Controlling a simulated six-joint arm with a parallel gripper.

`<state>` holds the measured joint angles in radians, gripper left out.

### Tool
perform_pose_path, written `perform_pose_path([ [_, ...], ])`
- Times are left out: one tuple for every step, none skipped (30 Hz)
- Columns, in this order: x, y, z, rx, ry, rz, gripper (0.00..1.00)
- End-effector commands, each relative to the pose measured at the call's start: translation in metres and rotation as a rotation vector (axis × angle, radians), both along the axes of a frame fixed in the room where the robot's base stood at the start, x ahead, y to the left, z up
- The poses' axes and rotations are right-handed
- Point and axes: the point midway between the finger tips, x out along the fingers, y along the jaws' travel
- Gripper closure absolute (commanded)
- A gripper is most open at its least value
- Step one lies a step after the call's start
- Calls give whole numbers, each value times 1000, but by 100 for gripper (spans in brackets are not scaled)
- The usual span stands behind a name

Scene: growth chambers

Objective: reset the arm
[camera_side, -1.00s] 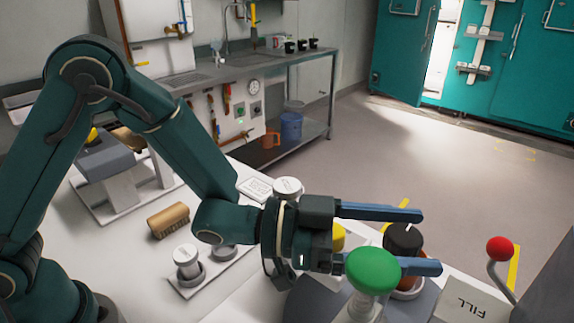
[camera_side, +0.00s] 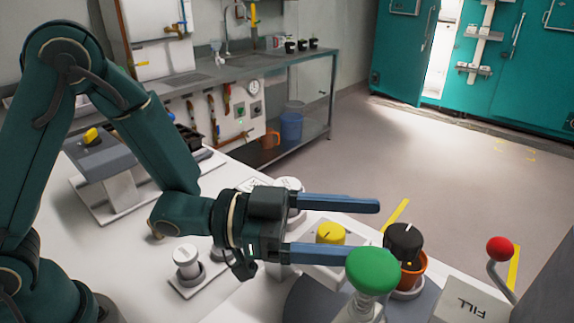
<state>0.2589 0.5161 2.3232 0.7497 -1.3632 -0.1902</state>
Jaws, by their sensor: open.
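My gripper (camera_side: 376,230) is open, with two blue fingers pointing right and nothing visible between their tips. It is over the front part of the white bench (camera_side: 115,247). The lower finger's tip overlaps the green mushroom-shaped knob (camera_side: 373,270) in the picture. A black-topped item (camera_side: 403,240) and an orange pot (camera_side: 413,270) stand just right of the fingers, apart from the upper finger. A yellow knob (camera_side: 330,233) shows between the fingers, on a white box behind them.
A lever with a red ball (camera_side: 499,249) stands at the right beside a block marked FILL (camera_side: 461,302). A white-capped jar (camera_side: 187,262) is below my wrist. A grey device (camera_side: 100,152) sits at the left. The floor behind is clear.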

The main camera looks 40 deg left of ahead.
Motion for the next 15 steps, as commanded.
perform_pose_path([
  [2,3,11,-8,-32,9,19],
  [3,5,19,-14,-53,16,19],
  [5,9,33,-25,-89,31,19],
  [7,12,43,-29,-116,47,19],
  [9,17,53,-26,-138,70,19],
  [14,24,64,-16,-165,111,19],
  [18,31,72,-1,-179,146,19],
  [22,38,78,18,-188,186,19],
  [27,48,85,44,-195,242,19],
  [31,56,90,63,-197,284,19],
  [34,65,95,83,-195,328,19],
  [38,78,99,111,-185,391,19],
  [40,88,102,130,-175,437,19],
  [41,98,105,151,-162,483,19],
  [42,112,107,176,-138,546,19],
])
